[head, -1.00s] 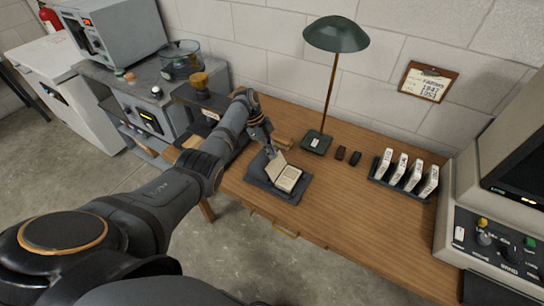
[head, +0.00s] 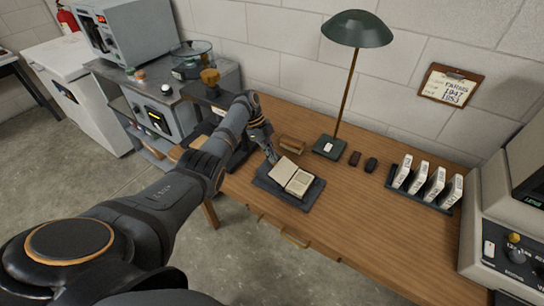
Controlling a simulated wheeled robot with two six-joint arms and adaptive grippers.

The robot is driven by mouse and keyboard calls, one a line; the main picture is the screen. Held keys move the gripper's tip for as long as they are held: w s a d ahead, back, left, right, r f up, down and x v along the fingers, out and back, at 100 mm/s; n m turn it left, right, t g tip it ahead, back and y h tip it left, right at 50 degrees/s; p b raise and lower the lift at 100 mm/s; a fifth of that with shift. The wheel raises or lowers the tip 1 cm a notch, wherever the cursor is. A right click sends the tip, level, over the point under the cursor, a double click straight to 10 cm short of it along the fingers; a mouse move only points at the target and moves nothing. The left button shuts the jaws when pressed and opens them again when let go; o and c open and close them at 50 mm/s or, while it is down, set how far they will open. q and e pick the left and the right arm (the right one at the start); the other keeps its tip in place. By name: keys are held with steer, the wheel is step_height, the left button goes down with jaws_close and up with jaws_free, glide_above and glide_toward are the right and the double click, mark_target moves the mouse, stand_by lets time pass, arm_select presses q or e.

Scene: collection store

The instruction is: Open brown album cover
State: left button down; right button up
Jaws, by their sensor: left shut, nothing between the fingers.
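The album (head: 298,183) lies on a dark grey cradle (head: 302,203) on the wooden desk. Its cover (head: 284,170) is swung over to the left and lies open, showing a pale inner side beside the pale pages. The brown outside of the cover is hidden. My left gripper (head: 273,158) is shut and empty, its fingertips pointing down at the cover's upper left edge. I cannot tell whether they touch it. My right gripper is not in view.
A small wooden block (head: 292,145) lies just behind the album. The front right desk top is clear.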

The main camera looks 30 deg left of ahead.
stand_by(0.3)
arm_select(q)
steer(key=shift+r, duration=0.1)
steer(key=shift+r+p, duration=0.75)
steer(key=shift+p, duration=0.05)
steer(key=shift+f, duration=0.15)
